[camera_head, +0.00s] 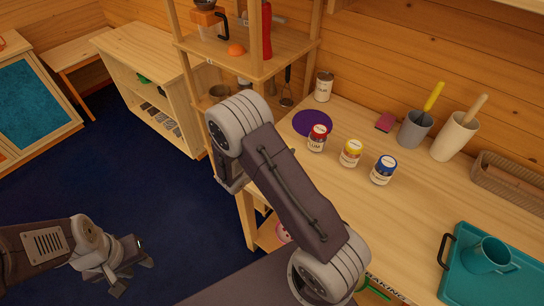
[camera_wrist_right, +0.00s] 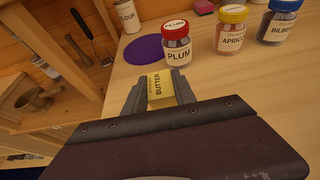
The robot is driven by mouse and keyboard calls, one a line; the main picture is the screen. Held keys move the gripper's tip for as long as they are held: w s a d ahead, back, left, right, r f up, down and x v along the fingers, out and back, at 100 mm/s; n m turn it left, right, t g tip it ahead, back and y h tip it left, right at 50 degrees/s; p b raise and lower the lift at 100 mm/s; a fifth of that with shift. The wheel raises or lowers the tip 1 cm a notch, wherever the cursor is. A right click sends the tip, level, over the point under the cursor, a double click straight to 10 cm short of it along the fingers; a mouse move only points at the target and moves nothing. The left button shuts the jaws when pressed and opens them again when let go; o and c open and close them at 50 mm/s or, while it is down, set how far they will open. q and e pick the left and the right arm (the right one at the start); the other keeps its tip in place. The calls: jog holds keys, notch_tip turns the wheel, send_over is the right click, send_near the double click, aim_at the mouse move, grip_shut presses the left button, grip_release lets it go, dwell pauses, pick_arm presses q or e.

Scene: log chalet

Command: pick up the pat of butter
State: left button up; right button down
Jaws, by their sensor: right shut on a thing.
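The pat of butter (camera_wrist_right: 161,87), a yellow block with a BUTTER label, sits between the two fingers of my right gripper (camera_wrist_right: 160,92) in the right wrist view. That gripper is shut on it. In the head view my right arm hides the butter and the right gripper. My left gripper (camera_head: 135,277) is low at the left of the head view over the blue floor, its fingers apart and empty, far from the butter.
On the wooden counter (camera_head: 430,215) stand plum (camera_head: 317,139), apricot (camera_head: 351,154) and bilberry (camera_head: 383,171) jars, beside a purple disc (camera_head: 312,123). The plum jar is just beyond the butter in the wrist view. A teal tray (camera_head: 470,283) with a mug is at right.

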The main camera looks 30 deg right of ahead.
jog(key=s+d+r, duration=0.4)
jog(key=d, duration=0.1)
jog(key=shift+s+d+r+b, duration=0.2)
jog(key=shift+s+d+b, duration=0.1)
jog(key=shift+d, duration=0.1)
